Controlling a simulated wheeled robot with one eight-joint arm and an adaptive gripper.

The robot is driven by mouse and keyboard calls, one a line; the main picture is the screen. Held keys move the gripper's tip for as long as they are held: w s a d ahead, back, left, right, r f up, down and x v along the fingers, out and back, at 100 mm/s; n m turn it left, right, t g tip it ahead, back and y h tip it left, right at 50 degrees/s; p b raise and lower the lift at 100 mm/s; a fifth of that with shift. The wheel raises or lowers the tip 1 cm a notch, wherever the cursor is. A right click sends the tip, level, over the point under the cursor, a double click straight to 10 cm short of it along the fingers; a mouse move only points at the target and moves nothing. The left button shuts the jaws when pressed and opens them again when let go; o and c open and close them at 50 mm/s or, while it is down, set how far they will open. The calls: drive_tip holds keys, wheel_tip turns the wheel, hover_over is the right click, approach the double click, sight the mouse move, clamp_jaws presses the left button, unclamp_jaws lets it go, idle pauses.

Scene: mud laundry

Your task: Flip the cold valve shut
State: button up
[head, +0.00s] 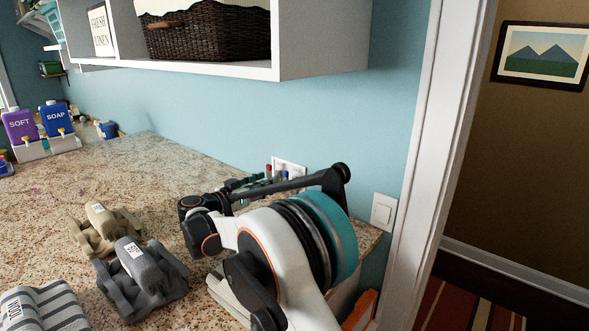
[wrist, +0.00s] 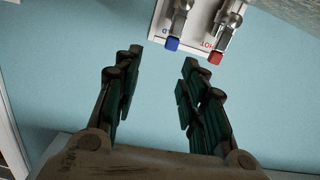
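In the wrist view, a white valve box (wrist: 193,18) on the blue wall carries two metal levers. The cold valve lever (wrist: 172,43) has a blue tip, and the hot lever (wrist: 215,57) has a red tip. The box appears upside down there. My gripper (wrist: 162,60) is open and empty, its two dark green fingers apart. The blue tip lies beyond the fingertips, between their lines; the red tip is just right of the right finger. In the head view, the blue tip (head: 284,175) shows small behind my arm, which partly hides the box and gripper.
The granite counter (head: 150,165) holds folded grey and beige cloths (head: 145,275) and a striped one (head: 45,308) near the front. Soap dispensers (head: 40,130) stand far left. A white shelf (head: 320,45) overhangs the counter. A light switch (head: 383,212) and door frame are right.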

sight(284, 172)
drive_tip(key=shift+t, duration=0.3)
drive_tip(key=x, duration=0.4)
drive_tip(key=b+x, duration=0.1)
drive_tip(key=x, duration=0.3)
drive_tip(key=w+a+x, duration=0.1)
drive_tip(key=x, duration=0.3)
drive_tip(key=shift+f, duration=0.35)
drive_tip(key=shift+c, duration=0.6)
clamp_jaws()
